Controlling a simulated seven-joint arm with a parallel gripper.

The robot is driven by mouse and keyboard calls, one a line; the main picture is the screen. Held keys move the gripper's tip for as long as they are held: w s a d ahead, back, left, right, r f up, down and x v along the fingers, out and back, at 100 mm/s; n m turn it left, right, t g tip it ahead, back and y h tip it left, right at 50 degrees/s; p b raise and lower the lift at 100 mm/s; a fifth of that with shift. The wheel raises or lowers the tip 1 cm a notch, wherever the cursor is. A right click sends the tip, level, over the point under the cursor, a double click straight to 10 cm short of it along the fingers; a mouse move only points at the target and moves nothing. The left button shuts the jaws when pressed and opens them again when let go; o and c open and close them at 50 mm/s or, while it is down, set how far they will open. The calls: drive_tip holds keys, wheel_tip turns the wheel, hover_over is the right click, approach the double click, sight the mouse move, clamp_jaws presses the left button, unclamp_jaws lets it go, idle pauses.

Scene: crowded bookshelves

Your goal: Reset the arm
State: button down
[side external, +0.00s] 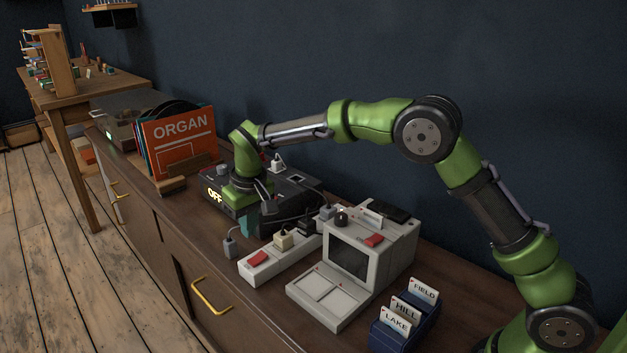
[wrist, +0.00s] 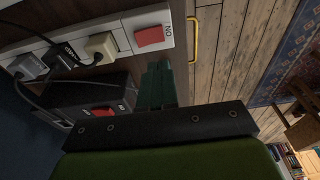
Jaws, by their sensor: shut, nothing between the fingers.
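My gripper (side external: 247,226) is shut and empty, pointing down at the front edge of the black box (side external: 283,217) with a lit OFF sign. Its teal fingers also show in the wrist view (wrist: 157,86), between the black box (wrist: 110,92) and the power strip (wrist: 168,14). My arm arches from the right over the cabinet top to the black box. I cannot tell whether the fingers touch anything.
The white power strip (side external: 272,266) with plugs and a red switch lies in front of the box. A grey console (side external: 366,266) and a blue card holder (side external: 424,322) stand right. Records marked ORGAN (side external: 180,131) stand left. Cables run between the plugs.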

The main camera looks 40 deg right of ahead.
drive_tip(key=s+d+r+m+t, duration=0.1)
drive_tip(key=s+d+r, duration=0.2)
drive_tip(key=s, duration=0.7)
drive_tip(key=s+d+r+m+t+y, duration=0.1)
drive_tip(key=s+r, duration=0.4)
drive_tip(key=s, duration=0.5)
drive_tip(key=s+d+r+m+t+y, duration=0.1)
drive_tip(key=s+d+r+m+t, duration=0.1)
drive_tip(key=s, duration=0.8)
drive_tip(key=d+r+t, duration=0.1)
drive_tip(key=d+r, duration=0.1)
drive_tip(key=d, duration=0.1)
drive_tip(key=shift+s+d, duration=0.25)
drive_tip(key=shift+d, duration=0.15)
